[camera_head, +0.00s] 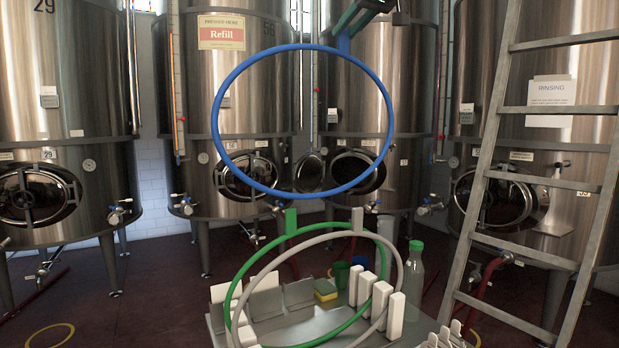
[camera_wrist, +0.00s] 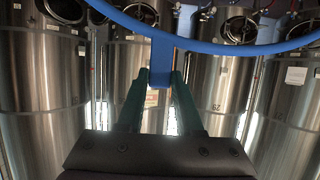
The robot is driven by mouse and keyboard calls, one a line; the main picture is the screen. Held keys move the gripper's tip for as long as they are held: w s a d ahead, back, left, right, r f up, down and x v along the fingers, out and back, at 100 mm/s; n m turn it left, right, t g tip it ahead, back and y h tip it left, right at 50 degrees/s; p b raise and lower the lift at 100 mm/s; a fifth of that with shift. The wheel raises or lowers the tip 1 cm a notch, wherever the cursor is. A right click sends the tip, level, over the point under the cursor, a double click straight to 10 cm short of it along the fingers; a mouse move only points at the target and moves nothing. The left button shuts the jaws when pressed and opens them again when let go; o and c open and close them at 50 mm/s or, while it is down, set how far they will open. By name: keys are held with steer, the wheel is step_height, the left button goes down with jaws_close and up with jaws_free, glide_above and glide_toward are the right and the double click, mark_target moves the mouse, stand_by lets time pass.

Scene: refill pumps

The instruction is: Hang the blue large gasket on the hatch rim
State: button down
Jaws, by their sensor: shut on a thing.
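The blue large gasket (camera_head: 391,118) is a wide ring with a square tab at its top. My gripper (camera_head: 348,35), at the top of the head view, is shut on that tab. The ring hangs in the air, apart from the tray below. In the wrist view the two green fingers of my gripper (camera_wrist: 160,88) pinch the blue tab, and part of the blue gasket (camera_wrist: 215,45) curves across the top. Behind the ring, a tank hatch (camera_head: 358,172) shows a dark oval opening. A round door (camera_head: 308,172) stands at its left. The ring overlaps them in view; its distance from the rim cannot be told.
A metal ladder (camera_head: 484,180) stands at right. Several steel tanks line the back.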

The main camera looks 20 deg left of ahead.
steer(key=s+d, duration=1)
steer(key=d, duration=0.2)
stand_by(1.0)
steer(key=shift+s, duration=0.15)
stand_by(1.1)
